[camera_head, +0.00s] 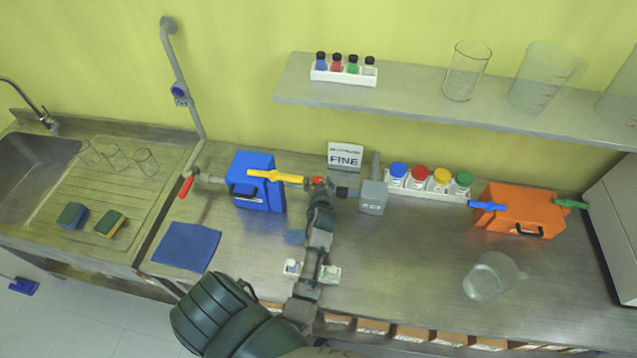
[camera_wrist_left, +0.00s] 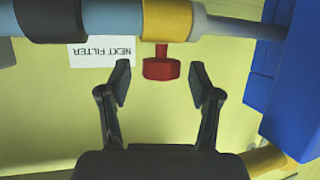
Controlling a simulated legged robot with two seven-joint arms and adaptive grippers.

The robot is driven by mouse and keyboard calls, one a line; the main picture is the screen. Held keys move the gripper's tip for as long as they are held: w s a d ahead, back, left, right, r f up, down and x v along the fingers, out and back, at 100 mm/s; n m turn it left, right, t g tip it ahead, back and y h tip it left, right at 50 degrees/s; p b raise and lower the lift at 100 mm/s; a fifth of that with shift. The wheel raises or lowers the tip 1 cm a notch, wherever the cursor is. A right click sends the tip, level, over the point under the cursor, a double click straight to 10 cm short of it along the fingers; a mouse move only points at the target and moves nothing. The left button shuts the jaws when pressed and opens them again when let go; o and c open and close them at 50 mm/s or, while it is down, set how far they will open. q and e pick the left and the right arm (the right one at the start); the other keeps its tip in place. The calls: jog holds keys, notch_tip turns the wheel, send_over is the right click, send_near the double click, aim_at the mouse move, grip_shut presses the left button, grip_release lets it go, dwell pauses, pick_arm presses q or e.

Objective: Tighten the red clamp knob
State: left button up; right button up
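The red clamp knob (camera_head: 318,181) shows as a small red spot beside the tip of my left gripper (camera_head: 320,195). In the left wrist view the red knob (camera_wrist_left: 161,69) hangs on a short red stem from a yellow clamp band (camera_wrist_left: 167,20) around a pipe (camera_wrist_left: 110,20). My left gripper (camera_wrist_left: 160,84) is open there, with one finger on each side of the knob and a visible gap to both. In the picture, the knob lies at about the height of the fingertips. My right gripper is not in view.
A grey box (camera_head: 372,199) stands close right. A sign (camera_head: 345,157) is behind. A shelf (camera_head: 420,112) overhangs the back. The counter toward the right front is mostly clear.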

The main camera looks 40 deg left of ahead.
pick_arm(q)
jog(key=v, duration=0.7)
jog(key=shift+d, duration=0.25)
jog(key=shift+s+a, duration=0.1)
jog(key=shift+a, duration=0.05)
